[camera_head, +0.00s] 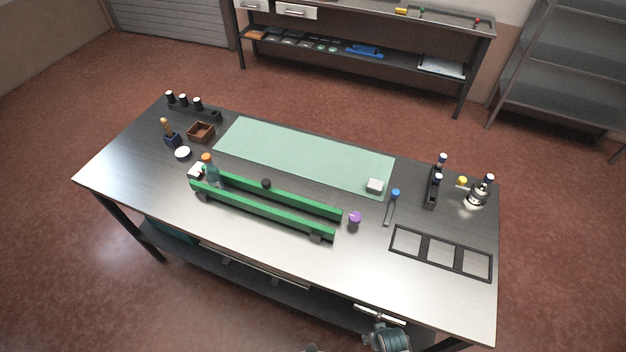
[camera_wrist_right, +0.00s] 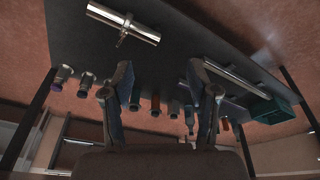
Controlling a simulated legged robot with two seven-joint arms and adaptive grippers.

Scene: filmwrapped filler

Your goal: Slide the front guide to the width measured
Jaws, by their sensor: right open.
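Two long green guides lie roughly parallel on the steel table in the head view. The front guide (camera_head: 262,212) is the nearer one, with dark blocks near its ends. The rear guide (camera_head: 300,196) is close behind it, with a narrow gap between, and a black knob (camera_head: 266,183) shows at it. My right gripper (camera_wrist_right: 162,85) is open and empty in the right wrist view, its two fingers apart. It is below the table's front edge, away from the guides; in the head view only a part of my right arm shows at the bottom. My left gripper is out of view.
A clear bottle (camera_head: 211,174) stands at the guides' left end. A purple knob-like item (camera_head: 355,217) is beyond their right end. A green mat (camera_head: 305,153) lies behind. A three-window black frame (camera_head: 440,252) is at right. The wrist view shows a chrome bar (camera_wrist_right: 122,22) and a teal box (camera_wrist_right: 270,108).

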